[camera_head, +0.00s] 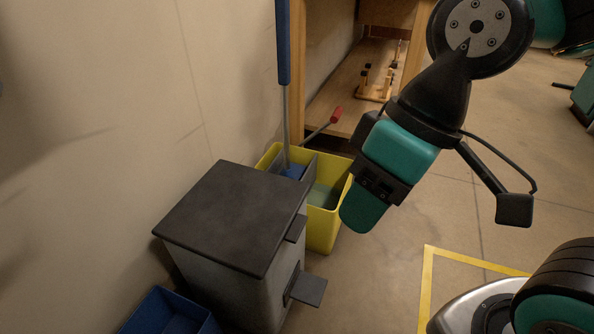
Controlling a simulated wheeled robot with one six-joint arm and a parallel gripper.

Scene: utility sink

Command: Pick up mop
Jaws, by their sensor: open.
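The mop (284,45) stands upright by the wall, its blue grip running out of the top of the picture. Its thin grey shaft goes down into a yellow bucket (322,226), where a bit of blue mop head shows. The bin in front hides part of the bucket. My gripper (361,190) is open and points down and left, to the right of the mop and in front of the bucket's right side in the picture. It looks empty and apart from the mop shaft. Its fingertips are hard to make out.
A grey bin (233,215) with a dark lid and pedal stands before the bucket. A blue crate (168,312) lies at lower left. A red-handled tool (336,114) slants near the bucket's back. A wooden shelf (350,95) stands behind.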

